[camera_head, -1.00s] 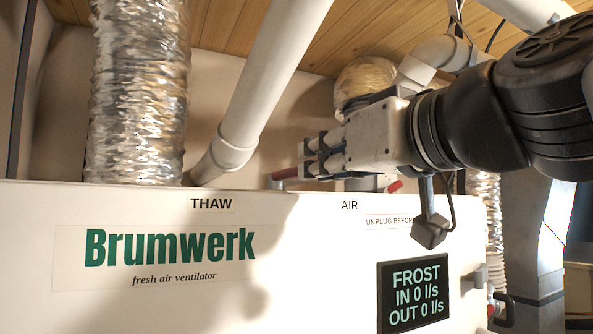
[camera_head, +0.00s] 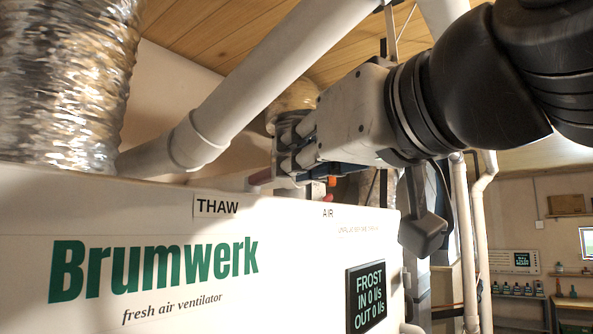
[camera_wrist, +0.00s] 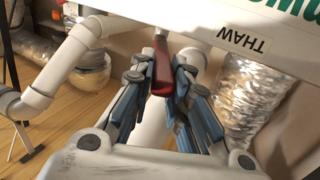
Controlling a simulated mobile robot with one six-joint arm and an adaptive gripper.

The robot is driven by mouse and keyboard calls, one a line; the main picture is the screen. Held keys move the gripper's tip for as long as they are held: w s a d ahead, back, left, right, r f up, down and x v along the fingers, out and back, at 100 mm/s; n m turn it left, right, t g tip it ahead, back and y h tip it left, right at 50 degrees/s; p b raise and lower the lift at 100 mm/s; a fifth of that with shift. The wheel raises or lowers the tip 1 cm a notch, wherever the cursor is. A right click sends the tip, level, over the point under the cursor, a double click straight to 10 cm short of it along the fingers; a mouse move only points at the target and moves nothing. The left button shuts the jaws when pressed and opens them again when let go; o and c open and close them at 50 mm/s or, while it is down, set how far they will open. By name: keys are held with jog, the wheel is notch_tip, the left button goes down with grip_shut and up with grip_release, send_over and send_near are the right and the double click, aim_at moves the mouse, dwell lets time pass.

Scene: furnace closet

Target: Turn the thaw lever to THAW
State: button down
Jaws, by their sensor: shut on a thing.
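The red thaw lever (camera_wrist: 161,65) shows in the wrist view, its grip between the blue-padded fingers of my gripper (camera_wrist: 158,86). The fingers are closed on it. The lever is between the THAW label (camera_head: 217,206) and the AIR label (camera_head: 328,213).
A foil duct (camera_head: 65,85) and a white pipe (camera_head: 250,85) rise behind the ventilator on the left. An orange part (camera_head: 331,181) is just right of the fingers. The display (camera_head: 366,295) reads FROST, IN 0 l/s, OUT 0 l/s.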

dwell(0.4)
jog(key=c, duration=1.5)
grip_release()
